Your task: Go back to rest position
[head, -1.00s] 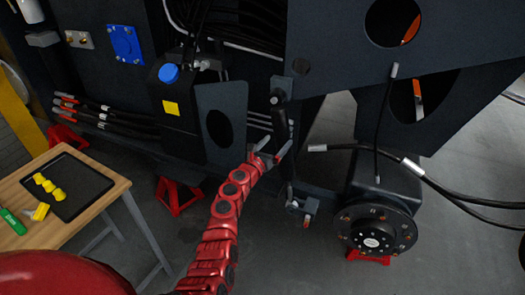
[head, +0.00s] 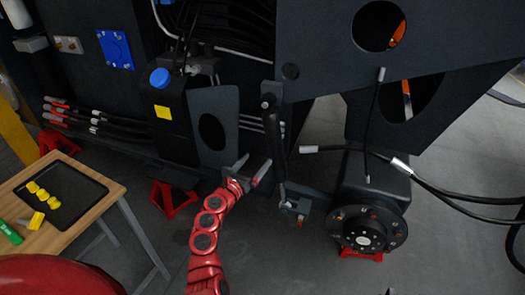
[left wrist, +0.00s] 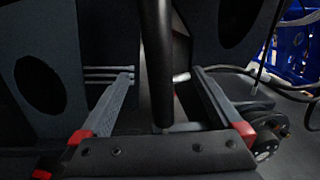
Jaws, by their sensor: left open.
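My left gripper (head: 251,172) is at the end of my red arm, in front of the dark harvester chassis (head: 315,100). Its two fingers are spread apart. In the left wrist view, the open fingers (left wrist: 165,92) frame a dark upright cylinder (left wrist: 158,60) of the chassis, which stands beyond or between them; I cannot tell whether they touch. In the head view, this cylinder (head: 273,128) is just right of the fingertips. My right gripper is not in view.
A wooden table (head: 95,208) with a black tray (head: 88,185) and yellow pieces (head: 42,194) stands at the left. Black hoses (head: 440,185) and a round wheel hub (head: 366,229) are at the right. Red stands (head: 172,198) are on the floor. Grey floor is free below the chassis.

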